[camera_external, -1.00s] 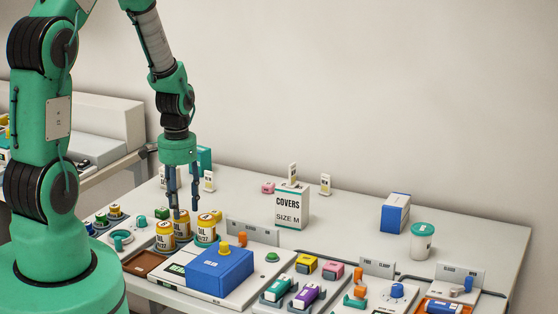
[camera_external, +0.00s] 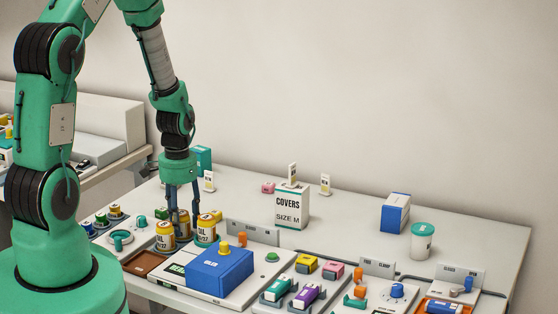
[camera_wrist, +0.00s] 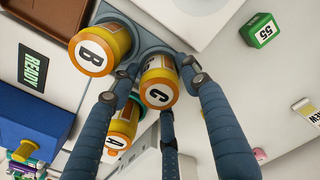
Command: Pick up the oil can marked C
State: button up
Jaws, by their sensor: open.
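The oil can marked C (camera_wrist: 158,84) has a yellow-orange cap and a white label; in the wrist view it stands among my blue fingers. In the external view it is the rear can (camera_external: 182,222), partly hidden by my fingers. My gripper (camera_external: 184,210) points down over the cans, open, its fingertips around can C in the wrist view (camera_wrist: 155,80); contact cannot be told. Can B (camera_wrist: 100,50) stands close beside it, also in the external view (camera_external: 165,238). Can A (camera_wrist: 119,130) is on the other side, partly behind a finger, also in the external view (camera_external: 206,230).
A blue box (camera_external: 220,272) and a brown tray (camera_external: 146,263) stand near the cans. A READY display (camera_wrist: 33,66) is beside can B. A green block marked 55 (camera_wrist: 260,30) lies apart. The COVERS box (camera_external: 291,207) stands behind; the rear table is mostly clear.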

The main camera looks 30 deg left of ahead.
aim_at(181, 213)
jog(key=c, duration=1)
jog(key=shift+r, duration=0.1)
jog(key=shift+r+p, duration=1)
jog(key=shift+r, duration=3.9)
